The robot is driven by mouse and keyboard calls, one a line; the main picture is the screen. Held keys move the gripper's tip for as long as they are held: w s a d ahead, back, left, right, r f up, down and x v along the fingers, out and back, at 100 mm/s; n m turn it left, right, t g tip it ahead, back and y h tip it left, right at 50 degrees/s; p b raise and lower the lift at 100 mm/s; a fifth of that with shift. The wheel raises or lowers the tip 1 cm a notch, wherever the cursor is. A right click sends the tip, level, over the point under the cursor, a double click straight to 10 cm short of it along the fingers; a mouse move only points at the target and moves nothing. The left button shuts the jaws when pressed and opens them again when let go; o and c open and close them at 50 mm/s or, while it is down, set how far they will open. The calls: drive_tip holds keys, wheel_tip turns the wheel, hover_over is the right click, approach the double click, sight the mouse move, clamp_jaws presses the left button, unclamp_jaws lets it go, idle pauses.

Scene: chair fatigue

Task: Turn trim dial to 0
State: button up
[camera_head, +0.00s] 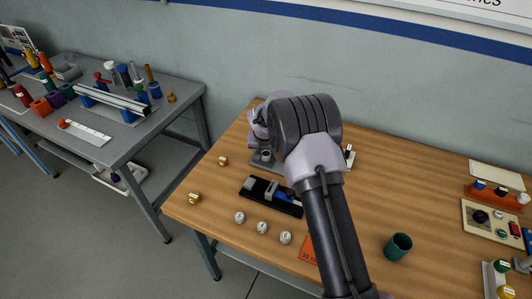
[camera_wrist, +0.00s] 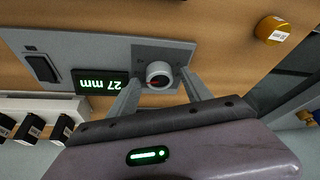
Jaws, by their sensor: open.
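The trim dial (camera_wrist: 159,73) is a small round silver-grey knob with a red mark on its face, set on a grey plate in the wrist view. My gripper (camera_wrist: 161,78) is open, with one finger on each side of the dial. I cannot tell whether the fingers touch it. In the head view my arm covers the dial, and only part of the grey device (camera_head: 264,160) shows.
A black switch (camera_wrist: 42,67) is on the same panel. A black fixture (camera_head: 262,192), several white round pieces (camera_head: 262,227), an orange card (camera_head: 308,250) and a green cup (camera_head: 398,246) are on the wooden table (camera_head: 350,225). A yellow weight (camera_wrist: 271,30) stands nearby.

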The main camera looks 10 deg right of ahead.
clamp_jaws()
drive_tip(key=shift+r+n+p, duration=0.1)
drive_tip(key=shift+n+p, duration=0.2)
drive_tip(key=shift+d+n+y+p, duration=0.1)
drive_tip(key=shift+n+y+p, duration=0.3)
drive_tip(key=shift+n, duration=0.2)
drive_tip(key=shift+n+y, duration=0.3)
drive_tip(key=shift+n, duration=0.5)
drive_tip(key=n+y+b, duration=0.1)
drive_tip(key=n, duration=0.1)
drive_tip(key=n+b, duration=0.1)
drive_tip(key=n, duration=0.1)
drive_tip(key=shift+d+f+n+y, duration=0.2)
drive_tip(key=shift+n+y, duration=0.1)
drive_tip(key=shift+y, duration=0.1)
drive_tip(key=n+g+y+b, duration=0.1)
drive_tip(key=n, duration=0.2)
drive_tip(key=shift+r+n, duration=0.1)
drive_tip(key=shift+n, duration=0.2)
drive_tip(key=shift+w+n+g+y+p, duration=0.1)
drive_tip(key=shift+n+g+y+p, duration=0.35)
drive_tip(key=shift+n, duration=1.65)
drive_tip(key=shift+g, duration=0.35)
